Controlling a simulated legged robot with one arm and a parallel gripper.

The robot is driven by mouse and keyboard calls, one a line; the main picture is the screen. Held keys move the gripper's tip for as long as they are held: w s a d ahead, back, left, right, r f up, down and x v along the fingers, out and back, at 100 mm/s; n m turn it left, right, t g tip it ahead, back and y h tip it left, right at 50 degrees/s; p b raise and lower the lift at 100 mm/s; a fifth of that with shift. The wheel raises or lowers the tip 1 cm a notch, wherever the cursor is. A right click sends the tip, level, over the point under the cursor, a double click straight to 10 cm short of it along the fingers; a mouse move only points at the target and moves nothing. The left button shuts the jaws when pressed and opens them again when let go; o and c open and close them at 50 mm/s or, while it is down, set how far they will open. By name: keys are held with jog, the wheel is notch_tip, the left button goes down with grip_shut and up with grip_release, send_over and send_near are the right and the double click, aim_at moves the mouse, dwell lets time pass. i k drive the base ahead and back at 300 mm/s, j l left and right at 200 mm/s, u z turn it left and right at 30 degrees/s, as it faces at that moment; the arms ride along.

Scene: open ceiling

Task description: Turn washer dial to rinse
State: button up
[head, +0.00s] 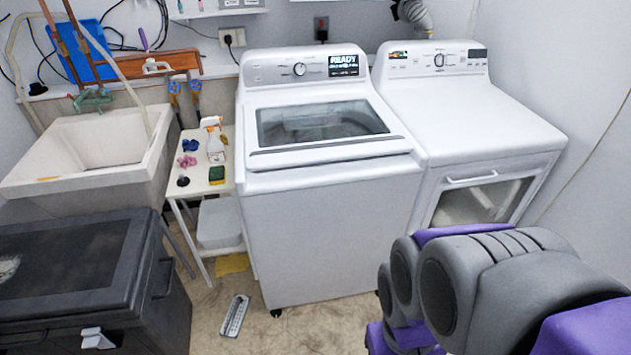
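A white top-loading washer (325,220) stands in the middle of the head view, lid closed, with a dark window in the lid. Its dial (299,69) is a small round knob on the back control panel, left of a dark display (344,66) that reads "READY". The dial's pointer and setting marks are too small to read. My arm, grey and purple, fills the lower right corner, in front of the machines and well apart from the dial. My gripper is not visible in this view.
A white dryer (480,120) with its own knob (439,60) stands right of the washer. Left are a small white table (228,150) with a spray bottle (215,142), a utility sink (85,150) and a black chest (90,270).

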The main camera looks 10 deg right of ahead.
aim_at(300, 68)
jog(key=i+j, duration=0.2)
jog(key=i, duration=0.35)
jog(key=i+j+u, duration=0.15)
jog(key=i, duration=0.4)
jog(key=i+j, duration=0.25)
jog(key=i, duration=0.3)
